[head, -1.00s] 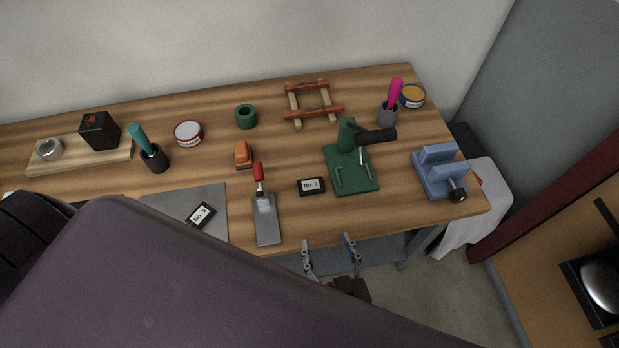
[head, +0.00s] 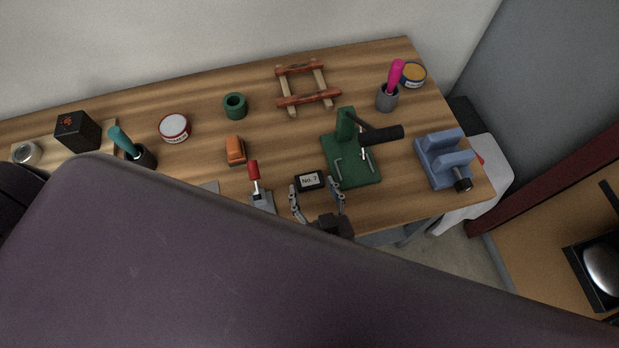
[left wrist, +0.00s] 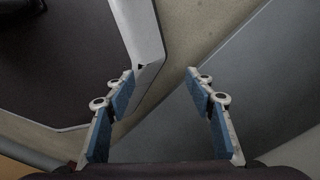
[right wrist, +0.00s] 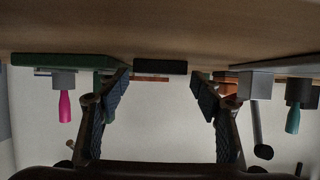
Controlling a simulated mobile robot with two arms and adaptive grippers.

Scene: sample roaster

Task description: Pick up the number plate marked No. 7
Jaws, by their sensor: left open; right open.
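The No. 7 plate (head: 309,181) is a small black block with a white label, on the wooden bench near its front edge. My right gripper (head: 316,190) is open, with its fingers on either side of the plate and its palm on the near side. In the right wrist view the plate (right wrist: 160,67) shows as a dark block ahead, between the open fingertips (right wrist: 160,82). I cannot tell whether a finger touches it. My left gripper (left wrist: 159,78) is open and empty in the left wrist view, away from the bench top.
A green press (head: 350,160) stands close right of the plate. A red-handled scraper (head: 255,180) lies close left. An orange block (head: 235,150), green ring (head: 235,105) and wooden frame (head: 307,85) lie farther back. A blue vise (head: 444,160) is at the right.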

